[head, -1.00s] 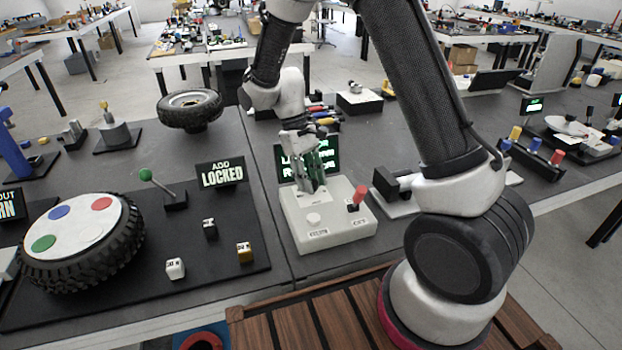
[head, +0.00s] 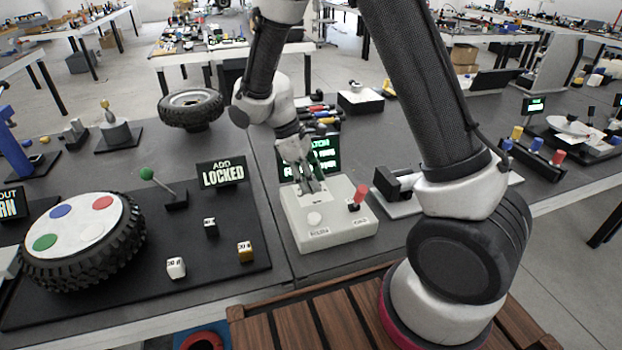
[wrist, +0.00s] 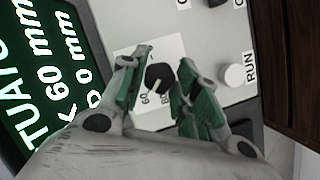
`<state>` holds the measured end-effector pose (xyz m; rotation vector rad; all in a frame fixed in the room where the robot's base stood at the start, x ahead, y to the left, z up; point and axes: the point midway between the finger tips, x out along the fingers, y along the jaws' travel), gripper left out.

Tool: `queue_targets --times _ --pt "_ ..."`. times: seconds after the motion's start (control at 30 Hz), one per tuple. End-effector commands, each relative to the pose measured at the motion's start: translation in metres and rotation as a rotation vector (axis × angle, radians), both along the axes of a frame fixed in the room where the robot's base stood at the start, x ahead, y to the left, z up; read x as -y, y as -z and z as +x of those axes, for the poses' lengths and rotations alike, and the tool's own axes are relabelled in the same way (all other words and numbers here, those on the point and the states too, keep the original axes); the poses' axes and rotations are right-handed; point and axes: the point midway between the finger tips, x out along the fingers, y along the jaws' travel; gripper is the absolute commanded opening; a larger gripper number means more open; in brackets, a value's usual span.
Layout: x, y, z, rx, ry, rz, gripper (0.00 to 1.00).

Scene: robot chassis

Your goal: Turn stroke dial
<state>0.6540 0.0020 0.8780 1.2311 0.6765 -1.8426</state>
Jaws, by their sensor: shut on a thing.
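The stroke dial (wrist: 159,77) is a small black knob on a white plate marked with numbers, on top of a white control box (head: 335,232). In the wrist view my gripper (wrist: 163,66) has its green-padded fingers on both sides of the dial, shut on it. In the head view my gripper (head: 313,188) comes down on the box top from behind, and the dial is hidden by the fingers. A display (head: 325,152) with bright lettering on dark green stands behind the box, partly covered by my gripper. It also shows in the wrist view (wrist: 40,75), with "60 mm" readable.
A red-topped lever (head: 359,195) and a white button (head: 314,219) are on the same box. Left is a board with a tyre (head: 130,245), a green-knobbed lever (head: 160,185) and small cubes. A black and grey fixture (head: 395,186) stands right of the box.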

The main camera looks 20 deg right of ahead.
Motion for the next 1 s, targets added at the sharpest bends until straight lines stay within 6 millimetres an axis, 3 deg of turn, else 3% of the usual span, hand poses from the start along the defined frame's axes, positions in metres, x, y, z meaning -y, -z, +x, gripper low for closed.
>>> queue_targets --times 0.4,0.43,0.53,0.87,1.0 --pt "0.0 0.0 0.0 0.002 -0.006 0.001 0.07" --pt "0.0 0.0 0.0 0.001 -0.004 0.002 0.37" --pt "0.0 0.0 0.0 0.001 -0.004 0.001 0.53" --pt "-0.001 -0.001 0.001 0.001 -0.004 0.001 0.53" --pt "-0.006 -0.016 0.005 0.005 -0.006 0.002 0.53"
